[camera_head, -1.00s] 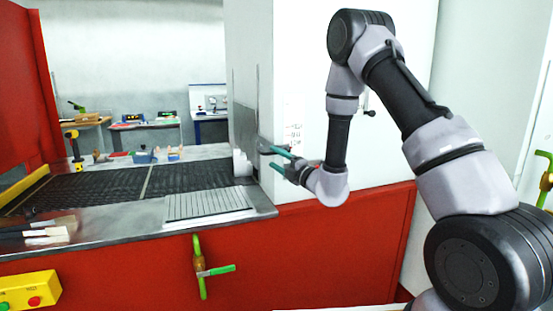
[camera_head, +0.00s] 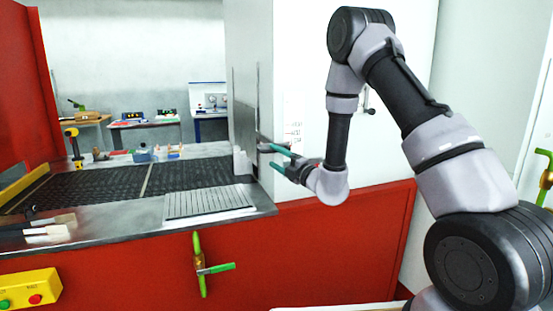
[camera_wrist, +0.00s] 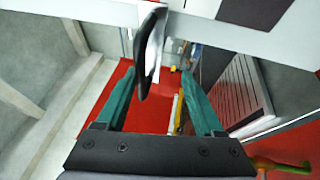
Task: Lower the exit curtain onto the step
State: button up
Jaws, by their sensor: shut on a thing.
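The exit curtain (camera_head: 243,115) is a grey sheet hanging at the near right end of the belt, beside the white housing. The step (camera_head: 208,203) is a ribbed grey plate on the metal ledge below it, and nothing lies on it. It also shows at the right of the wrist view (camera_wrist: 238,88). My gripper (camera_head: 264,155) has teal fingers and is at the curtain's right edge, above the ledge. In the wrist view my gripper (camera_wrist: 158,68) is shut with a dark, rounded piece between its fingertips; the exact contact is hard to see.
The dark mesh belt (camera_head: 100,187) runs left behind the step. A red panel with a green-handled clamp (camera_head: 200,265) is below the ledge. A yellow button box (camera_head: 30,290) is at lower left. The white housing (camera_head: 345,145) stands close behind my gripper.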

jog(key=shift+s+f, duration=0.15)
jog(key=shift+f, duration=0.1)
jog(key=v, duration=1.2)
jog(key=shift+r, duration=0.15)
dwell(0.5)
jog(key=shift+d, duration=0.15)
dwell(0.3)
